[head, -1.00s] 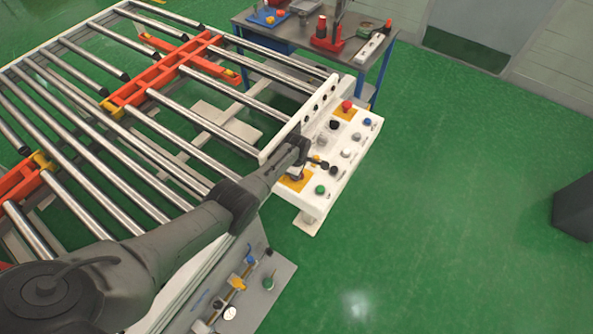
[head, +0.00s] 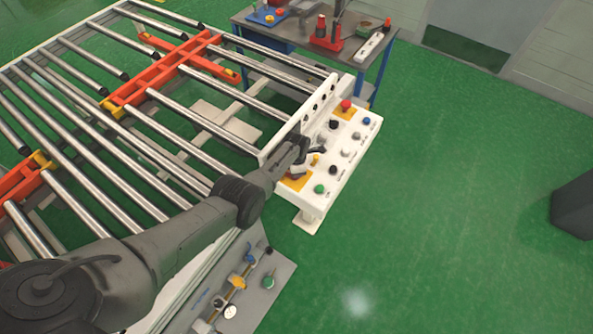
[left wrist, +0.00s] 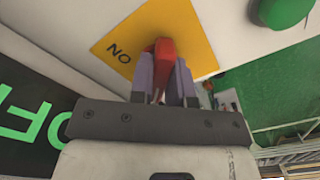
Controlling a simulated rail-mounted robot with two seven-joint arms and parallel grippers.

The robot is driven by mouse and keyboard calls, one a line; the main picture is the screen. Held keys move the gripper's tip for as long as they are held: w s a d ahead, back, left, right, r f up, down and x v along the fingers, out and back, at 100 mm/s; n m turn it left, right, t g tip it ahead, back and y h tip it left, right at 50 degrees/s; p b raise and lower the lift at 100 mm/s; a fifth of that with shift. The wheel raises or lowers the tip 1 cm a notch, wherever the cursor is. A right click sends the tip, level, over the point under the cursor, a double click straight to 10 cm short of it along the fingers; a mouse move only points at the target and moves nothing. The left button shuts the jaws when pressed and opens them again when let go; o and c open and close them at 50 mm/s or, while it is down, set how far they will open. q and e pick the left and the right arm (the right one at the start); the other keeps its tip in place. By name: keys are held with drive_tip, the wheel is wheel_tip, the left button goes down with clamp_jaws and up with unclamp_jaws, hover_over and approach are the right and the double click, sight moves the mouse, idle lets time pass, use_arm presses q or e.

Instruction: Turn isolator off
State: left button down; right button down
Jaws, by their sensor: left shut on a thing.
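The isolator is a red handle (left wrist: 165,62) on a yellow plate (left wrist: 195,28) in the left wrist view. The plate carries the letters ON, seen upside down. My left gripper (left wrist: 163,82) is shut on the red handle, with one purple finger on each side of it. In the head view the yellow plate (head: 297,182) lies at the near end of the white control panel (head: 336,182). There my left gripper (head: 300,170) is over the plate and hides the handle. My right gripper is not in view.
A green button (head: 320,188) and several other knobs sit close to the gripper. A red button (head: 346,105) is at the panel's far end. The roller conveyor (head: 110,135) lies left. A dark sign with green letters (left wrist: 30,118) shows in the left wrist view. Open green floor lies right.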

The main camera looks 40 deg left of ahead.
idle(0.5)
use_arm(q)
drive_tip(key=c, duration=1.1)
unclamp_jaws()
wheel_tip(320, 180, up, 6)
drive_tip(key=p, duration=0.3)
drive_tip(key=shift+f, duration=0.15)
drive_tip(key=shift+r+p, duration=0.8)
drive_tip(key=shift+r, duration=3.3)
